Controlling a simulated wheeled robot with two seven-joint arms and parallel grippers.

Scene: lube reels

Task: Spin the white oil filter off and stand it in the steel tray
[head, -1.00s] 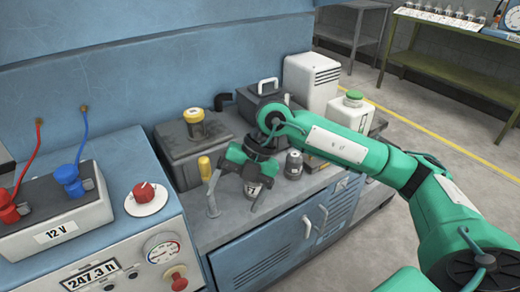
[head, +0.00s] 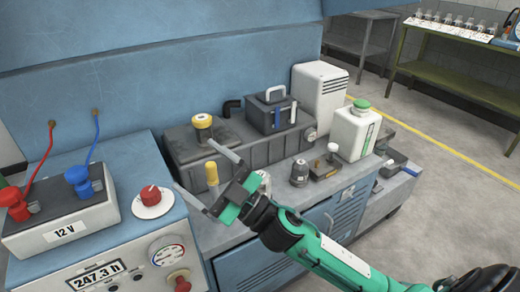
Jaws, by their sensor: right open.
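A white part (head: 265,182), which seems to be the white oil filter, shows just behind my right gripper on the bench; most of it is hidden, so I cannot tell whether it is fixed or loose. My right gripper (head: 194,163) is open, its two long fingers spread and pointing to the upper left. I see nothing held between them. A yellow-handled lever (head: 211,173) appears in the gap between the fingers; I cannot tell whether they touch it. A grey tray-like box (head: 398,181) at the bench's right end may be the steel tray. My left gripper is not in view.
A dark grey canister (head: 299,173), a white-knobbed block (head: 326,168) and a white jug (head: 354,133) stand to the right. The battery panel (head: 60,212) is at left.

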